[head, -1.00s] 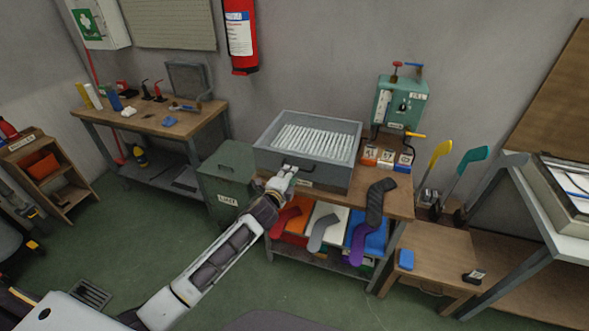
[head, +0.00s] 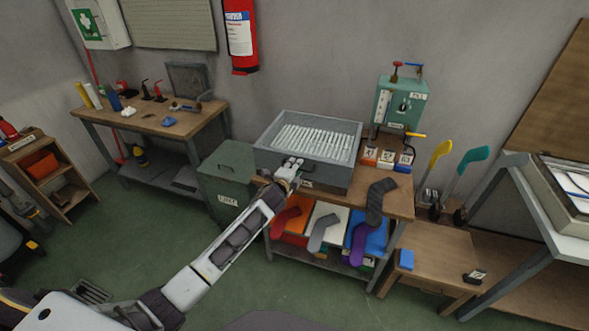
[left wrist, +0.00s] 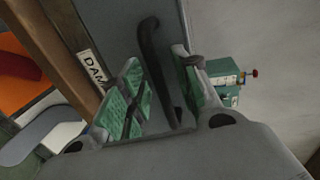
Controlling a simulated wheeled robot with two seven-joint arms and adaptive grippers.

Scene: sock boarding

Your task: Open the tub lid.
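The grey tub (head: 337,171) stands on the wooden bench with a row of white slats (head: 312,143) inside its raised rim. I cannot tell whether these slats are part of the lid. A dark bar handle (left wrist: 155,70) is on the tub's front, and a label reading "DAM" (left wrist: 92,72) is beside it in the left wrist view. My left gripper (head: 291,165) is at the tub's front. In the left wrist view its green-padded fingers (left wrist: 164,92) are apart, with the handle between them. Contact with the handle is unclear. My right gripper is not in view.
A dark green bin (head: 228,178) stands left of the bench (head: 400,203). Socks and coloured trays (head: 326,216) are on the shelf below. A grey sock (head: 380,200) hangs over the front edge. A green machine (head: 401,101) is behind right.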

